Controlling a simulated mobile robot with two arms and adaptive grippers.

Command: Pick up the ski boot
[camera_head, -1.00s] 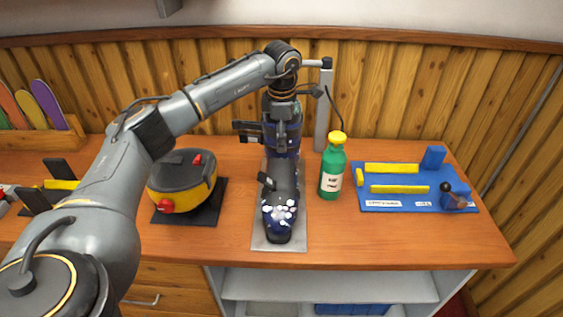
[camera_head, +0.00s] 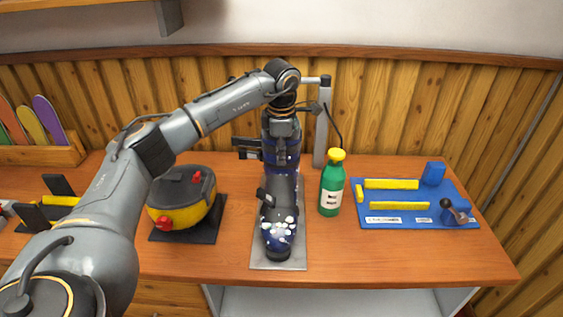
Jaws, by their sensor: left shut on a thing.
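The ski boot (camera_head: 279,232) is dark blue and grey with white patches on its toe. It stands upright on a grey mat (camera_head: 259,252) in the middle of the bench, toe towards me. My left gripper (camera_head: 280,135) points down at the top of the boot's shaft and is shut on it. The arm and gripper hide the upper end of the shaft. I cannot tell whether the sole touches the mat. My right gripper is not in view.
A green bottle (camera_head: 331,190) with a yellow cap stands close right of the boot. A grey post (camera_head: 322,130) stands behind. A yellow and black pot-like device (camera_head: 182,198) is on the left. A blue jig board (camera_head: 410,215) lies on the right.

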